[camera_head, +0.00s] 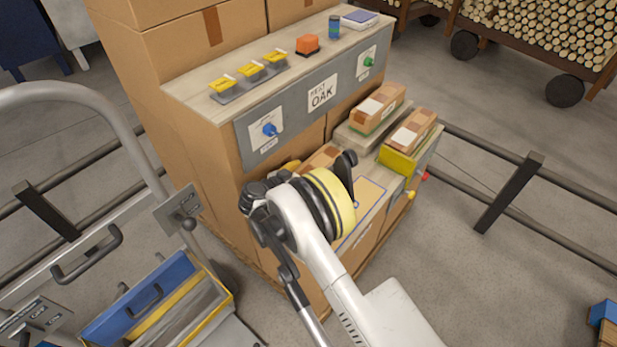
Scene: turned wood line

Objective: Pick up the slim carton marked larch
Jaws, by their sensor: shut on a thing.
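My gripper (312,168) is over the lower shelf of the stand, seen from behind, with my wrist hiding most of it. It is shut on a brown carton (321,157), which shows only in part between the dark fingers. No mark on this carton can be read, and I cannot tell whether it touches the shelf. Two other brown cartons with pale labels lie to the right: one (378,107) on a grey tray, the other (414,131) on a yellow-fronted holder (398,161). Their writing is too small to read.
The stand's upper counter (190,85) carries yellow-topped items (250,70), an orange block (307,44) and a blue-green can (334,27). A trolley (150,290) stands at left.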

